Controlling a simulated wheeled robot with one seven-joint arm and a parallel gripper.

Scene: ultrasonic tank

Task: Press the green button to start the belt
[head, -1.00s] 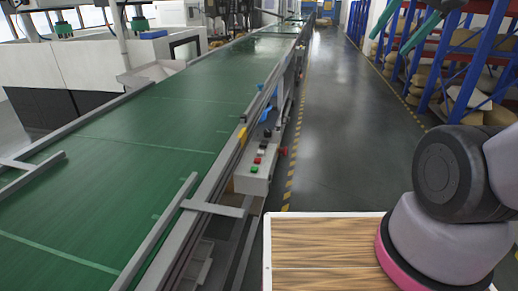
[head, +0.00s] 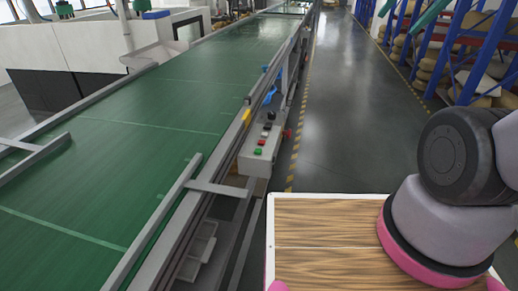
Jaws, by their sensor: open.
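The green button (head: 258,151) is a small round button at the near end of a light grey control box (head: 257,160). The box is fixed to the right side of the conveyor frame. A red button (head: 262,141) sits just beyond the green one, with black knobs (head: 271,115) farther along. The green conveyor belt (head: 150,130) runs away to the left of the box. My gripper is not in view. Only the lower links of my arm show at the right, well apart from the control box.
A red knob (head: 288,133) sticks out from the right side of the box. A metal bar (head: 220,189) crosses the frame edge nearer than the box. The grey aisle floor (head: 345,120) right of the conveyor is clear. Blue racks (head: 470,60) with stacked goods line the right.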

